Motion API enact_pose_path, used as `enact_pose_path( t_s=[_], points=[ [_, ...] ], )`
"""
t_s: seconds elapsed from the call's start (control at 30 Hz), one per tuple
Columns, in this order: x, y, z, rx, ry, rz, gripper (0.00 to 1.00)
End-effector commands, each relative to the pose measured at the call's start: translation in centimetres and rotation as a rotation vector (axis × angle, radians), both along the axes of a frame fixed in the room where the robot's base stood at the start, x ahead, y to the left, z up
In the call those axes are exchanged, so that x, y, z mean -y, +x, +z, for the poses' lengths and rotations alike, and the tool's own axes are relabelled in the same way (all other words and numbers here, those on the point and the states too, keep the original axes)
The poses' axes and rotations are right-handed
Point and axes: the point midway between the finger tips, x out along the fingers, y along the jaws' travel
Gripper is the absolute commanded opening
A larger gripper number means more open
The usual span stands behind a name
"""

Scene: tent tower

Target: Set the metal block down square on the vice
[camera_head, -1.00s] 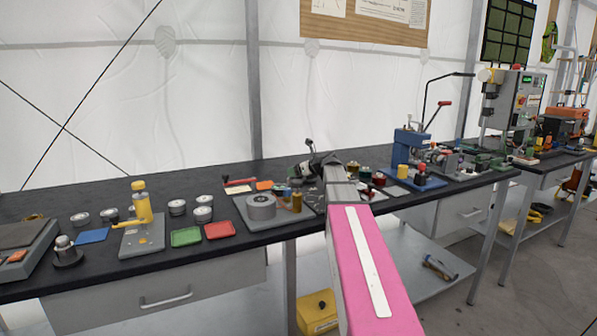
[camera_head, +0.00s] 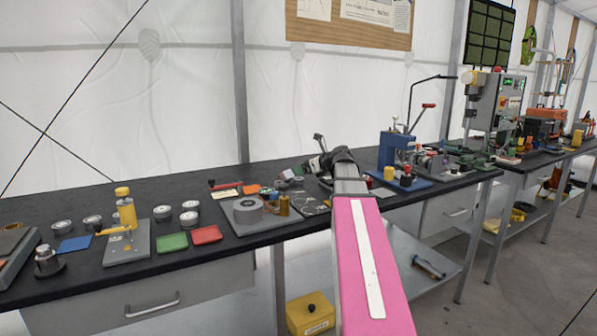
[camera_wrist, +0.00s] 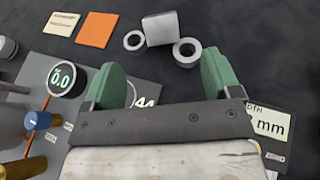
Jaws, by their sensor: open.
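The metal block (camera_wrist: 161,28) is a plain grey block on the dark bench top in the wrist view, ahead of my fingers. In the head view my gripper is over the middle of the bench, partly hidden by my arm. I cannot make out the vice for certain; small grey and green fixtures (camera_head: 478,160) stand at the right.
Orange (camera_wrist: 97,29) and cream (camera_wrist: 61,23) cards lie at the upper left. A grey plate with a dial gauge (camera_wrist: 67,79) is below. A blue press (camera_head: 397,150) stands right of my arm.

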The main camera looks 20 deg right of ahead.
Motion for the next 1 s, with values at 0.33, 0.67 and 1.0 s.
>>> enact_pose_path(
  t_s=[0.33, 0.67, 1.0],
  points=[
    [0.5, 0.1, 0.3, 0.001, 0.001, 0.006, 0.83],
    [-1.9, 3.5, -1.4, 0.0, 0.001, 0.007, 0.83],
    [-3.5, 5.5, -2.3, 0.0, 0.001, 0.007, 0.83]
  ],
)
